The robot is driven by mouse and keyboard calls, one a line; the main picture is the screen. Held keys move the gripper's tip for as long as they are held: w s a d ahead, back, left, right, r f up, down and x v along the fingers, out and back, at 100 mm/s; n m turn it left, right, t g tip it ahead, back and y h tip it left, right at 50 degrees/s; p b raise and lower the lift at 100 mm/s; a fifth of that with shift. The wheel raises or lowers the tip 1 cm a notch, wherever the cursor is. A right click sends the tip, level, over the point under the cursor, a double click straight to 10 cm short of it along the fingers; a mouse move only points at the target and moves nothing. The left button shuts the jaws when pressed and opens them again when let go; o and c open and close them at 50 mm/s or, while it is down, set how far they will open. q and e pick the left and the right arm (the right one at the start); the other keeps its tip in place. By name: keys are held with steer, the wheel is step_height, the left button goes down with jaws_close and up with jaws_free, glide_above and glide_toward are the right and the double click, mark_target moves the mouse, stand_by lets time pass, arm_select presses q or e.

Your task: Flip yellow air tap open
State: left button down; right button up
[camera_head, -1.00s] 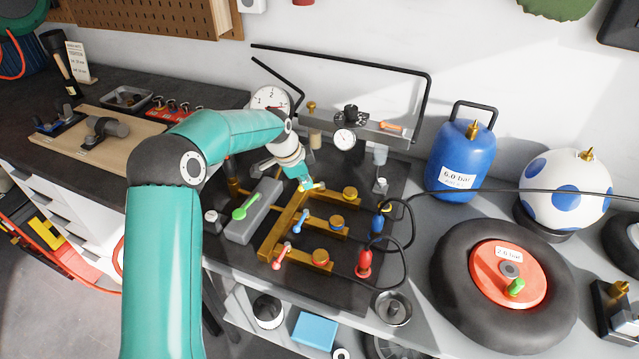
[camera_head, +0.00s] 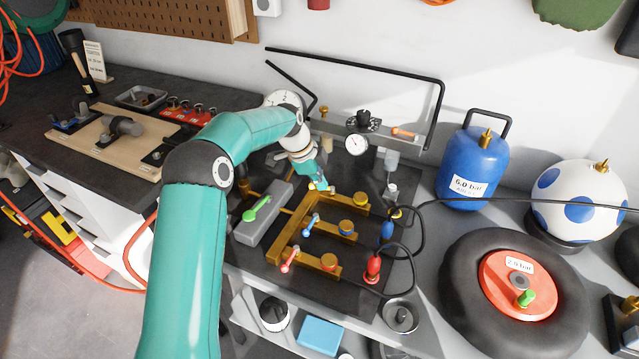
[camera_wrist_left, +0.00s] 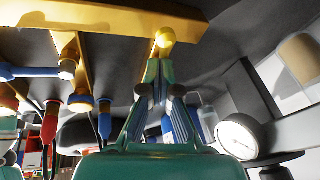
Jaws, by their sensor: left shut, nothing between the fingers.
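The brass manifold (camera_head: 289,236) lies on the dark mat with colored taps along it. The yellow tap is mostly hidden by my left gripper (camera_head: 321,186) at the manifold's far end; only a little yellow shows there. In the left wrist view a bright yellow-brass round part (camera_wrist_left: 165,38) sits at the manifold's edge, just beyond the left gripper's fingertips (camera_wrist_left: 164,62). That gripper is shut and empty, touching or nearly touching it. I cannot tell the tap lever's angle. My right gripper is out of view.
A blue tap (camera_head: 308,227) and red tap (camera_head: 289,260) stand on nearer branches. A green tap (camera_head: 257,208) is on a grey block at left. A gauge (camera_head: 357,145) stands behind. Black hoses (camera_head: 412,255) run right, near a blue tank (camera_head: 468,165) and tire (camera_head: 460,290).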

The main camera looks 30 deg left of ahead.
arm_select(q)
steer(key=shift+w+d+f, duration=0.1)
steer(key=shift+d, duration=0.15)
steer(key=shift+d+r, duration=0.15)
steer(key=shift+r, duration=0.3)
steer(key=s+d+v, duration=0.1)
steer(key=v, duration=1.1)
steer(key=shift+s+r+b, duration=0.25)
steer(key=shift+r+b, duration=0.05)
steer(key=shift+b, duration=0.1)
